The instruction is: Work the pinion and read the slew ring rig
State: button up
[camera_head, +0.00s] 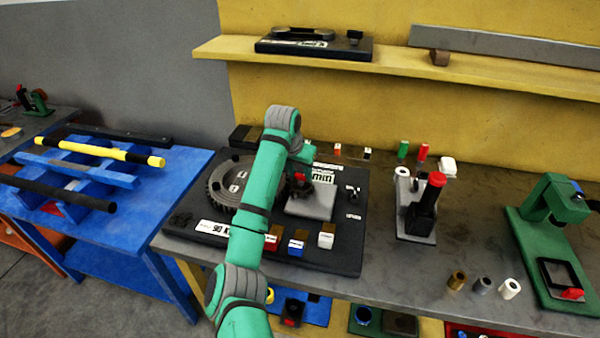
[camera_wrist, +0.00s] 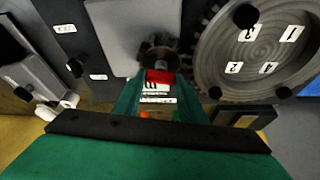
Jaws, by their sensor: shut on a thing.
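The slew ring (camera_head: 222,190) is a grey toothed disc on a black base plate (camera_head: 345,262). In the wrist view the slew ring (camera_wrist: 240,75) carries white tags numbered 1 to 4 and black knobs. A small dark toothed pinion (camera_wrist: 160,47) sits left of the ring there, close to its teeth. My gripper (camera_wrist: 158,84) is at the pinion, its green fingers shut on a red part (camera_wrist: 160,76) in front of the toothed wheel. The fingertips partly hide how they grip it. In the head view my arm covers part of the ring and the pinion area.
A black, red-topped device (camera_head: 424,208) stands to the right, then a green fixture (camera_head: 550,215). A shelf (camera_head: 385,58) runs above. Bench between the device and fixture is partly clear.

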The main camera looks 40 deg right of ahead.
jog(key=shift+m+g, duration=0.5)
jog(key=shift+m, duration=0.7)
jog(key=shift+a, duration=0.1)
jog(key=o, duration=1.1)
jog(key=shift+w, duration=0.1)
jog(key=shift+c, duration=0.2)
jog(key=shift+r+h, duration=0.1)
jog(key=shift+h, duration=0.2)
jog(key=v, duration=1)
jog(key=shift+r, duration=0.3)
jog(key=shift+a, duration=0.15)
